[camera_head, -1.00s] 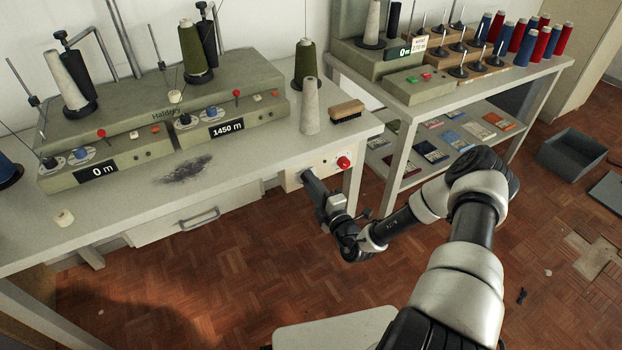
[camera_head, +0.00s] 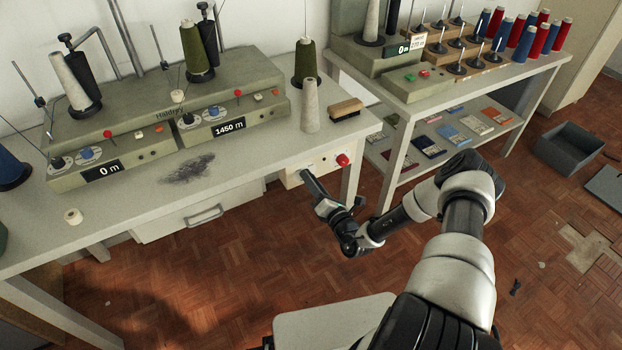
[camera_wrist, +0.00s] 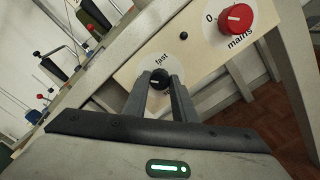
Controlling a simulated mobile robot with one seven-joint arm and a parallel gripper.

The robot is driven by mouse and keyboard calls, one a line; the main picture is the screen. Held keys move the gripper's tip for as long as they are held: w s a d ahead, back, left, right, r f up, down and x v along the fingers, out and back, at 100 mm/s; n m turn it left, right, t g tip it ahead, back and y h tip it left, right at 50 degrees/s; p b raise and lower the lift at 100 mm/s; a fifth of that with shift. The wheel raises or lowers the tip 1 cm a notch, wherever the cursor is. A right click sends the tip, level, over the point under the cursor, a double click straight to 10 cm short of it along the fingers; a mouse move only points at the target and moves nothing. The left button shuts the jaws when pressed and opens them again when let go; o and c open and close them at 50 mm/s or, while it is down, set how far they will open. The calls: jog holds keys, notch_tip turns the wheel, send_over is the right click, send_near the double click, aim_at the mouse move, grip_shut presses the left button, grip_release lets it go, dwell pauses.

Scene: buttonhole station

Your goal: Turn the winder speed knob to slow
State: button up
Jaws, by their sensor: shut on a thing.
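The winder speed knob (camera_wrist: 159,77) is a small black knob with a pale pointer mark, on a round white dial on the cream control panel (camera_wrist: 196,58). The word "fast" shows on the dial above it in the wrist view; a "slow" label is not visible. My gripper (camera_wrist: 161,82) is shut on the knob, one finger on each side, and the fingers hide parts of the dial. In the head view my gripper (camera_head: 306,178) reaches the panel under the bench's right end, and the knob is hidden there.
A red mains knob (camera_wrist: 235,18) sits right of the speed knob on the same panel; it also shows in the head view (camera_head: 342,160). A drawer (camera_head: 200,212) is left of the panel. A bench leg (camera_head: 351,190) stands close right. Cones and a brush (camera_head: 346,108) stand above.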

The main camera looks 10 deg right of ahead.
jog(key=shift+n, duration=0.5)
jog(key=o, duration=1)
jog(key=shift+o, duration=0.2)
jog(key=p+v, duration=0.1)
jog(key=v, duration=1.6)
jog(key=shift+s+p, duration=0.2)
jog(key=shift+p, duration=0.15)
jog(key=shift+d, duration=0.1)
